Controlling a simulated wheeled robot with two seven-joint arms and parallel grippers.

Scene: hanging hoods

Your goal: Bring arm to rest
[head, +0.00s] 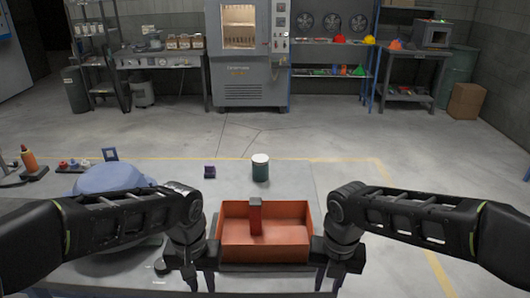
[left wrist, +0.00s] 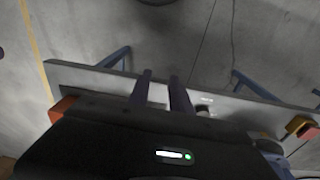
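My left gripper (head: 199,282) points down at the front edge of the table, just left of the orange-red bin. Its two dark fingers stand apart with nothing between them. In the left wrist view the fingers (left wrist: 160,78) show a gap, with the table edge and floor behind them. My right gripper (head: 327,280) points down just right of the bin, with its fingers apart and nothing seen between them. Both arms are bent inward from the sides, at about the same height. The fingertips' distance from the table edge is hard to tell.
The orange-red bin (head: 284,212) stands between my grippers, with a red block (head: 255,216) inside. Floor beyond the table is clear.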

